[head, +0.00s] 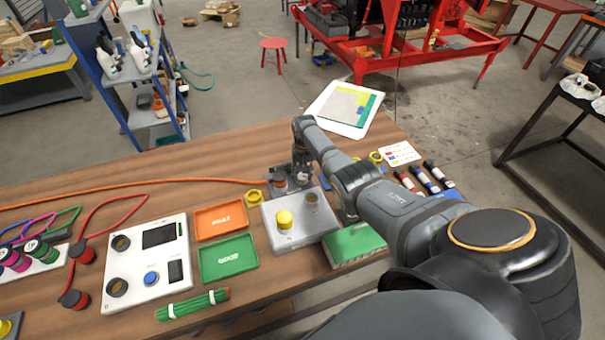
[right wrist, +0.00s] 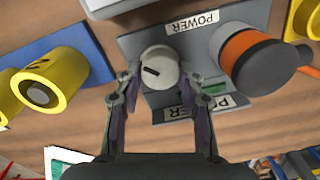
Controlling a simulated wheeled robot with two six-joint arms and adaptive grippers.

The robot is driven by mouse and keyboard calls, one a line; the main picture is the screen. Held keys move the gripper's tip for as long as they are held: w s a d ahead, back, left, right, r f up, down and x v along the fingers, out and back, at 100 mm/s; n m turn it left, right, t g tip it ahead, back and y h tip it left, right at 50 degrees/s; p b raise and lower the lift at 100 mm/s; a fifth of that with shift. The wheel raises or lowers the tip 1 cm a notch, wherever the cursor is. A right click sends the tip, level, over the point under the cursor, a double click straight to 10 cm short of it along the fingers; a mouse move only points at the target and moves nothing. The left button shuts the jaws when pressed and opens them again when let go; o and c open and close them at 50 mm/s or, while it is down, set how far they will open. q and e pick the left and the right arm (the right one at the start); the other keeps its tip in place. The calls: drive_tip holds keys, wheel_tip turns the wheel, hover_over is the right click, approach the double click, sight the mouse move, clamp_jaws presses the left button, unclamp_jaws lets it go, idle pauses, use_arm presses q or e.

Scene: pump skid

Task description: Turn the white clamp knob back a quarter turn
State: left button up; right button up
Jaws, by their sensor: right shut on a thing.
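The white clamp knob (right wrist: 158,66) shows in the right wrist view, round and pale, with a short dark line on its face. It sits on a grey plate between two POWER labels. My right gripper (right wrist: 160,80) has one finger on each side of the knob and is shut on it. In the head view my right gripper (head: 301,172) points down at the grey power fixture near the back of the bench, and it mostly hides the knob. My left gripper is not in view.
An orange-banded dark connector (right wrist: 252,62) sits right beside the knob on the same plate. Yellow rings (right wrist: 45,85) stand to the left in the wrist view. A grey box with a yellow button (head: 284,219) and a green block (head: 354,243) lie close to my right arm.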

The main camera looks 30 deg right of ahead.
sight(303, 175)
drive_tip(key=o, duration=1.2)
wheel_tip(303, 175, up, 12)
drive_tip(key=shift+d+r, duration=0.1)
drive_tip(key=shift+d, duration=0.05)
drive_tip(key=shift+s, duration=0.1)
